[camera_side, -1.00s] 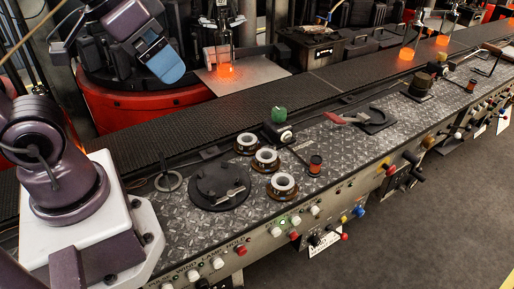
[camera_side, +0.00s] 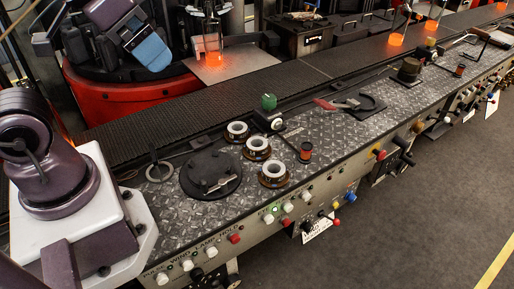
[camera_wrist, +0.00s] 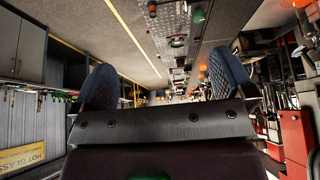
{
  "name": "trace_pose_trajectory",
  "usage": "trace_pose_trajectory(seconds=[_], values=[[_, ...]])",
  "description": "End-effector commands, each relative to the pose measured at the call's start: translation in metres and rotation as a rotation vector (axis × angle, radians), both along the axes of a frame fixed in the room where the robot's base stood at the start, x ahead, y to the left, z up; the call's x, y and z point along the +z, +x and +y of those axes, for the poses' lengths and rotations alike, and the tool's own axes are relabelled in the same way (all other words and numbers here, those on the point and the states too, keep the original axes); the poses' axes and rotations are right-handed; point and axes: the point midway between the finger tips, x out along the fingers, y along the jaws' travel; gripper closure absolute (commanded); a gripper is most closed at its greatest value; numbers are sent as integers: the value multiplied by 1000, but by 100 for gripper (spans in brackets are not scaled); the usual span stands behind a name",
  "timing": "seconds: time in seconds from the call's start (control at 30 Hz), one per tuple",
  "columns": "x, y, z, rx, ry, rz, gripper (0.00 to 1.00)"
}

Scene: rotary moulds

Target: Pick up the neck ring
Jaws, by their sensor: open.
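Three brown rings with pale tops lie on the patterned metal deck in the side view: a rear one (camera_side: 237,138), a middle one (camera_side: 258,156) and a front one (camera_side: 273,181). A flat grey ring (camera_side: 151,172) lies farther left. I cannot tell which is called the neck ring. My gripper (camera_side: 150,50) is high at the upper left in the side view, far from all these rings; one blue finger pad faces the camera. In the wrist view my gripper (camera_wrist: 165,82) has two blue pads wide apart with nothing between them.
A round black plate (camera_side: 208,185) lies left of the brown rings. A green knob (camera_side: 268,101) and a small orange-and-black spool (camera_side: 305,152) stand nearby. A dark conveyor (camera_side: 200,105) runs behind the deck, and a glowing orange piece (camera_side: 213,57) is behind it. Knobs line the deck's front edge.

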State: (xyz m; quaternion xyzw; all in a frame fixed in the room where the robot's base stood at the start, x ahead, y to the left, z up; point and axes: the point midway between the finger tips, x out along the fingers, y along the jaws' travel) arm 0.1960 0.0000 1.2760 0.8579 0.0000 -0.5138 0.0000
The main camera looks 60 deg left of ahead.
Motion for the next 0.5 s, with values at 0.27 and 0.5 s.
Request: trace_pose_trajectory(seconds=[0.27, 0.5], values=[[0, 0, 0, 0, 0, 0, 0], [-23, 8, -14, -75, -12, 122, 0]])
